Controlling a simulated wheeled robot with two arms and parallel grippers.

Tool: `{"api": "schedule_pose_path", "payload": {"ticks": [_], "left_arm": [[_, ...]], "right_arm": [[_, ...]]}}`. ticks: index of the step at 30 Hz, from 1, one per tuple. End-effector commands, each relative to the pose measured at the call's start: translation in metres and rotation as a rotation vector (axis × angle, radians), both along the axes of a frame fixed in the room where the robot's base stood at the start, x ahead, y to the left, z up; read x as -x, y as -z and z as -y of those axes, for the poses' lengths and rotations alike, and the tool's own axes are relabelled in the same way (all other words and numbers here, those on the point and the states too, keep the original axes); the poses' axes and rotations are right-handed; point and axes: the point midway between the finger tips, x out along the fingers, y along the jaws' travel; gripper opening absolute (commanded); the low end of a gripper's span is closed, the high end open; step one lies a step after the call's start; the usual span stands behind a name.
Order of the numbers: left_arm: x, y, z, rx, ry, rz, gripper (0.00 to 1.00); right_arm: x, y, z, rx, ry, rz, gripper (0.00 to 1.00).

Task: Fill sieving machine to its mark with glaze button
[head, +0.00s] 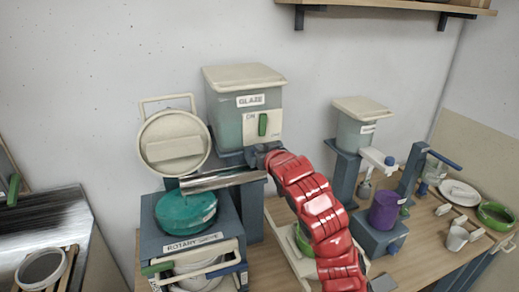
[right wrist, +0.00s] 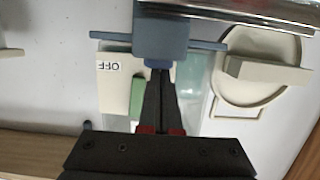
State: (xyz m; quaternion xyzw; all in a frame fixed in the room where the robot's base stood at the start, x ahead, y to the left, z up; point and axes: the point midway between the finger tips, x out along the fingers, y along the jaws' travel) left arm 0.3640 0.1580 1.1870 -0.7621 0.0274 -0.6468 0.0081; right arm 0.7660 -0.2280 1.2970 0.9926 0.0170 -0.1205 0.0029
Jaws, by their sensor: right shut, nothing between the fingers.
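The glaze tank (head: 228,128) stands at the back with a cream lid. Its cream panel carries the green glaze button (head: 263,124), which also shows in the right wrist view (right wrist: 137,96) beside an "OFF" label. A metal chute (head: 222,181) runs below the tank toward the sieving machine (head: 222,232), labelled ROTARY SIEVE, with a teal round top (head: 187,212). The fill mark cannot be made out. My right gripper (head: 262,152) is shut and empty just below the panel. In the right wrist view its tips (right wrist: 158,68) meet a blue-grey part; contact is unclear. My left gripper is out of view.
A round cream lid (head: 173,142) stands raised behind the sieving machine. A smaller tank (head: 356,130), a purple cup (head: 386,210), a white mug (head: 456,238) and a green bowl (head: 496,214) are to the right. A shelf (head: 400,5) hangs above.

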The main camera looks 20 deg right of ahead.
Motion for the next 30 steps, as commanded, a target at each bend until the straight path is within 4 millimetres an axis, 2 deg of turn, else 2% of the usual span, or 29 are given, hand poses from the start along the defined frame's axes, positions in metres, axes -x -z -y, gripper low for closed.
{"api": "schedule_pose_path", "payload": {"ticks": [1,2,8,12,19,24,30], "left_arm": [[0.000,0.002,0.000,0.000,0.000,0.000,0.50],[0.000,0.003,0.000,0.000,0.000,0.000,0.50],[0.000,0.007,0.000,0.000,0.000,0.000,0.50],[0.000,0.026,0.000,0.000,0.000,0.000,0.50],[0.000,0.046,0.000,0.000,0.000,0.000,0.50],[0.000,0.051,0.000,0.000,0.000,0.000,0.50],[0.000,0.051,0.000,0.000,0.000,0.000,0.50]], "right_arm": [[0.000,0.011,-0.001,-0.006,0.000,-0.031,0.00],[-0.001,0.008,-0.001,-0.006,0.000,-0.030,0.00],[-0.001,-0.036,-0.007,-0.002,0.000,-0.007,0.00],[0.030,-0.042,-0.005,0.003,-0.001,0.006,0.00],[0.074,-0.055,-0.003,0.002,0.000,0.007,0.00],[0.090,-0.063,-0.004,0.003,-0.001,0.008,0.00],[0.095,-0.066,-0.003,0.002,0.000,0.008,0.00]]}}
